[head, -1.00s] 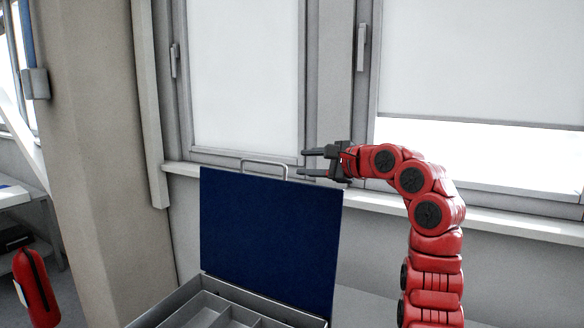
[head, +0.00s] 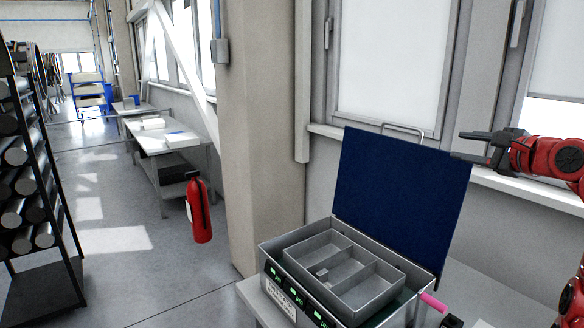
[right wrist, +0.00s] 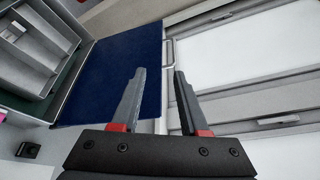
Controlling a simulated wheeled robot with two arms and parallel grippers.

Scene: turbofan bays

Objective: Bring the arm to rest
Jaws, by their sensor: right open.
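My right arm, red with a dark gripper (head: 463,145), comes in at the right edge of the head view. The gripper is open and empty, with its fingers pointing left near the top right corner of the raised blue lid (head: 403,195). In the right wrist view the two fingers (right wrist: 159,75) are apart with nothing between them. The lid (right wrist: 130,50) and its wire handle show beyond them; I cannot tell the exact gap. My left gripper is in neither view.
The open grey case (head: 270,249) holds a divided tray (head: 366,310) with a small grey piece (head: 321,273). A pink rod (head: 432,302) lies beside it. Windows and a sill (head: 320,130) stand behind. A pillar, fire extinguisher (head: 199,210) and rack (head: 55,200) are left.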

